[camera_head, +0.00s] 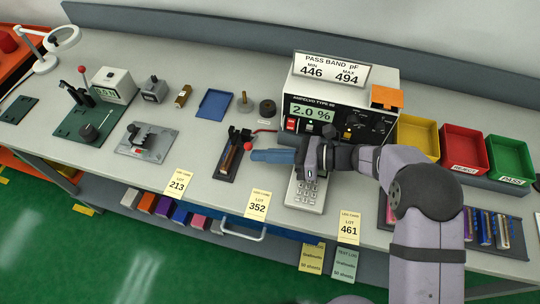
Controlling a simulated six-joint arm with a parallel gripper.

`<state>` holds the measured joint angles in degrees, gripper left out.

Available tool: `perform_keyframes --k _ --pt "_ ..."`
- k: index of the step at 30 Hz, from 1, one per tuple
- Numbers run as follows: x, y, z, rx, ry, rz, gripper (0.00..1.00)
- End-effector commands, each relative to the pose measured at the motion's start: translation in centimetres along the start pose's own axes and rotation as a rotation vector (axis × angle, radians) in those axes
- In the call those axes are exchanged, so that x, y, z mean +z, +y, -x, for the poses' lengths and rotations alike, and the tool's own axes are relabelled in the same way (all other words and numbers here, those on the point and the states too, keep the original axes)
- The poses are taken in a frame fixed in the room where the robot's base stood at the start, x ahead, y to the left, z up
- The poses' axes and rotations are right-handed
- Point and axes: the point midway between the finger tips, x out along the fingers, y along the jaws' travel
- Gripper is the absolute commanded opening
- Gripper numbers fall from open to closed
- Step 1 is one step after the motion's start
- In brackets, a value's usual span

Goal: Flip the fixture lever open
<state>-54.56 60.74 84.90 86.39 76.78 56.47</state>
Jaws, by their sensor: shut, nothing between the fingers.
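A small dark fixture (228,165) stands on the bench near its front edge, left of the keypad. It holds a brown part and black uprights, and a lever with a red ball knob (248,146) is at its right side. The lever's exact angle is too small to tell. My gripper (254,155) reaches in from the right with its blue fingers shut and empty. The fingertips are right beside the red knob; I cannot tell whether they touch it. The gripper and wrist hide part of the bench and the meter's lower front.
A meter (340,98) reading 2.0 % stands behind my wrist. A keypad (305,192) lies below it. Yellow (418,138), red (463,150) and green (507,160) bins are at the right. A grey fixture plate (146,141) and a green-based press (88,122) stand to the left.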

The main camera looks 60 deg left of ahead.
Motion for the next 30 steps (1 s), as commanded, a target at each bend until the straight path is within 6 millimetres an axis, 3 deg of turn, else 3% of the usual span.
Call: perform_keyframes --k 11,17,30 --pt "0.2 0.0 -0.1 0.0 0.0 -0.001 0.0" --pt "1.3 -0.2 0.2 0.0 -0.001 0.0 0.0" --pt "0.5 -0.1 0.4 -0.001 -0.001 -0.003 0.0"
